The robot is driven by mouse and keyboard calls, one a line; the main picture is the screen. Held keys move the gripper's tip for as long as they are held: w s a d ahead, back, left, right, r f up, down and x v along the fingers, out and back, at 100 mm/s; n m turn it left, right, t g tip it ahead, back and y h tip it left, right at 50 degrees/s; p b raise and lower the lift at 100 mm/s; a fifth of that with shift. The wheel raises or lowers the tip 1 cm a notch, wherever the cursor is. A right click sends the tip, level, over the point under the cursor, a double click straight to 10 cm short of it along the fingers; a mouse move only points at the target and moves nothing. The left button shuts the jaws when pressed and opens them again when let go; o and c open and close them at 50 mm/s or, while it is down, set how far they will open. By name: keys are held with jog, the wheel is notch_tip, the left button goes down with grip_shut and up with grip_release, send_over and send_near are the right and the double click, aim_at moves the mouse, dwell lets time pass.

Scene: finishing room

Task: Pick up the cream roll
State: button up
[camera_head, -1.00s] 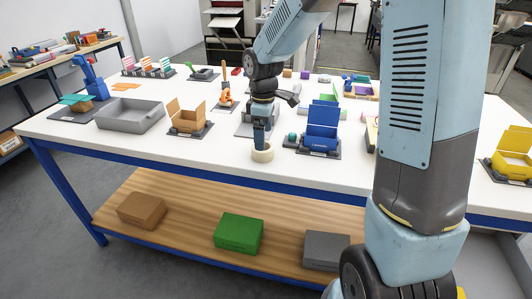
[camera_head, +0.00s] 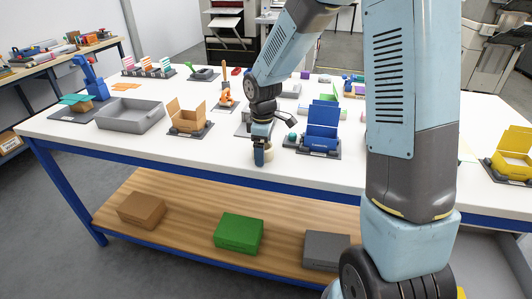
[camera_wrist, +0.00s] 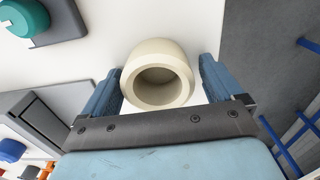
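The cream roll (camera_wrist: 160,92) is a thick ring with a round hole, resting on the white table. In the head view the roll (camera_head: 270,154) sits near the table's front edge, partly hidden by my gripper (camera_head: 261,154). In the wrist view the roll lies between the two blue fingers of my gripper (camera_wrist: 161,66). The gripper is open. A narrow gap shows between the roll and the right finger; the left finger is very close to the roll, and I cannot tell whether it touches.
A blue open box (camera_head: 321,130) on a dark base, with a teal knob (camera_head: 291,137) beside it, stands right of the roll. An open cardboard box (camera_head: 188,117) and a grey tray (camera_head: 130,116) are to the left. The white tabletop (camera_head: 215,150) left of the roll is clear.

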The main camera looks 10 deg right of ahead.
jog(key=c, duration=0.9)
jog(key=shift+o, duration=0.2)
jog(key=shift+r, duration=0.1)
